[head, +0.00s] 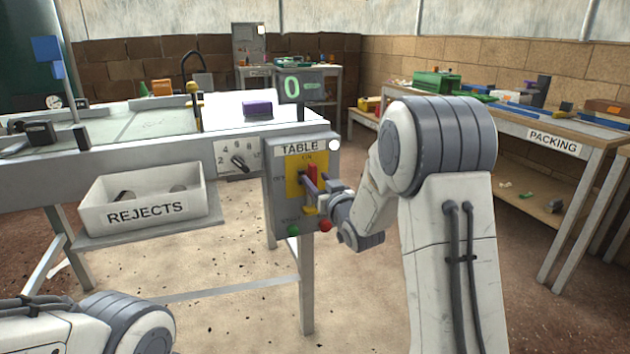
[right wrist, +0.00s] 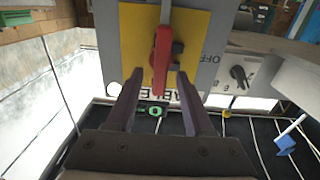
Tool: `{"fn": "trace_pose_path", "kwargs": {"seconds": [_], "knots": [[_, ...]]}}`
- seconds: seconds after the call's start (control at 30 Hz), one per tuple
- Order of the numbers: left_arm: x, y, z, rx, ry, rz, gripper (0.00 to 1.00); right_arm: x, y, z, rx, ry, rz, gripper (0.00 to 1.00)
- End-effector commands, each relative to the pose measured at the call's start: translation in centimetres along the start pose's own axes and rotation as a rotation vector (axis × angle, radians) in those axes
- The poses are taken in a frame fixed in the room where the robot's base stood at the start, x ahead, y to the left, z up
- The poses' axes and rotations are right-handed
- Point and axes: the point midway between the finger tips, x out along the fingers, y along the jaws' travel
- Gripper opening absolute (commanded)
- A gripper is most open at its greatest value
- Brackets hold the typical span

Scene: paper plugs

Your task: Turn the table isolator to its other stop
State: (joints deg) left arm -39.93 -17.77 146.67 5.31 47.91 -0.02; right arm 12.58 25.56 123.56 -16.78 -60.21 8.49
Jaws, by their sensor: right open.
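The table isolator (head: 312,174) is a red handle on a yellow plate, on the grey box labelled TABLE. The handle points up, towards the ON mark; OFF is lettered at the plate's side. In the right wrist view, turned over, the red handle (right wrist: 161,58) hangs down between my fingertips. My right gripper (right wrist: 160,76) is open, with one finger either side of the handle's end and visible gaps. In the head view, my right gripper (head: 317,188) is in front of the box and partly hides the plate. My left gripper is out of view.
A green button (head: 293,230) and a red button (head: 325,225) sit below the isolator. A numbered dial (head: 238,160) is left of the box. The REJECTS bin (head: 144,207) stands on a shelf further left. A packing bench (head: 560,125) is at the right.

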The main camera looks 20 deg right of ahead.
Motion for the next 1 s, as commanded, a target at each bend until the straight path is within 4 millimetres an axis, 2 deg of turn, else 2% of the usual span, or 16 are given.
{"fn": "trace_pose_path", "kwargs": {"seconds": [0.17,0.47,0.5,0.6,1.0], "knots": [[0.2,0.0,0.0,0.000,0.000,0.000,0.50,1.5,-0.1,0.0,0.000,0.000,-0.001,0.53],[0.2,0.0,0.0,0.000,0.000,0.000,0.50,1.7,-0.1,0.0,0.001,0.000,-0.001,0.53],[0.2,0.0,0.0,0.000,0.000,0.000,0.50,1.7,-0.1,0.0,0.001,0.000,-0.001,0.37],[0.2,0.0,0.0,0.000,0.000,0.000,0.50,1.7,-0.1,0.0,0.001,0.000,-0.001,0.00],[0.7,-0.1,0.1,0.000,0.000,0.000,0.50,1.6,-0.1,0.1,-0.046,0.001,-0.001,0.00]]}}
